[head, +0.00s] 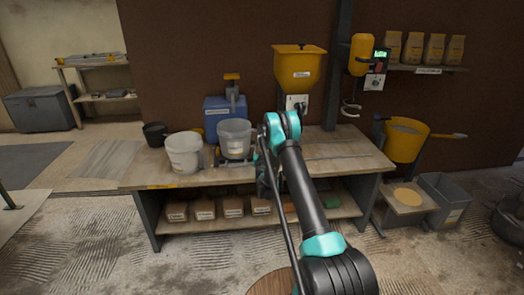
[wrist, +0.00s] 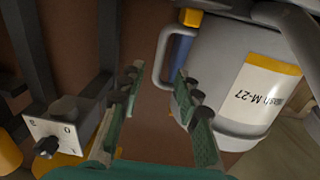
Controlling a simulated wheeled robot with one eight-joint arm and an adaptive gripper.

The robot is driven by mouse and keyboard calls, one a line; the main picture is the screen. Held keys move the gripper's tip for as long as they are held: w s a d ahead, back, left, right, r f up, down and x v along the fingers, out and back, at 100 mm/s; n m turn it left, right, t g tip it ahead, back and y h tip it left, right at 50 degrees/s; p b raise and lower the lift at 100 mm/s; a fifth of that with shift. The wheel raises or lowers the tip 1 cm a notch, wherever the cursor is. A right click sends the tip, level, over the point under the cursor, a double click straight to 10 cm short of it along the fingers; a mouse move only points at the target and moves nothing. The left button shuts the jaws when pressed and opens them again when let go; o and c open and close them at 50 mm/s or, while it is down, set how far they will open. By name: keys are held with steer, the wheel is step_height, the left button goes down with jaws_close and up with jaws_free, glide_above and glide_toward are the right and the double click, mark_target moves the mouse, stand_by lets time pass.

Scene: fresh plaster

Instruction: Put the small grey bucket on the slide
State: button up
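A grey bucket (head: 235,139) with a pale label stands on the workbench (head: 330,165), left of my arm. It fills the right of the wrist view (wrist: 225,60), its orange-edged label reading M-27 upside down. Its handle (wrist: 161,70) loops out toward the space between my fingers. My gripper (wrist: 157,105) is open beside the bucket, with the right finger overlapping its edge; I cannot tell whether they touch. In the head view my arm mostly hides the gripper. I cannot clearly make out the slide; my arm covers part of the bench under the hopper.
A larger whitish bucket (head: 184,153) and a black bucket (head: 155,134) stand to the left on the bench. A blue machine (head: 218,107) is behind. A yellow hopper (head: 299,68) hangs above, with a white switch panel (wrist: 52,135).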

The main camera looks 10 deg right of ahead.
steer(key=s+d+r+m+g+h, duration=0.1)
steer(key=s+d+r+h, duration=0.1)
steer(key=s+d+r, duration=0.35)
steer(key=s+d+r+m+g+h, duration=0.2)
steer(key=s+d+r, duration=0.1)
steer(key=r, duration=0.5)
steer(key=s+d+r+g+h, duration=0.1)
steer(key=s+d+r, duration=0.1)
steer(key=s, duration=0.4)
steer(key=s+d+r+g, duration=0.2)
steer(key=s+r, duration=0.1)
steer(key=s, duration=0.3)
steer(key=s+f+g+y, duration=0.15)
steer(key=s+g, duration=0.25)
steer(key=s, duration=1.5)
steer(key=s+a+f+n+g+y, duration=0.1)
steer(key=s+a+f, duration=0.1)
steer(key=s, duration=0.6)
steer(key=s+a+f+n+g+y, duration=0.1)
steer(key=s+a+f+y, duration=0.1)
steer(key=s, duration=0.7)
steer(key=s+a+f+n+g+y, duration=0.1)
steer(key=s+a+f+n, duration=0.1)
steer(key=s, duration=0.6)
steer(key=shift+s+a+f+g, duration=0.15)
steer(key=shift+a+f+g, duration=0.2)
steer(key=shift+a, duration=0.45)
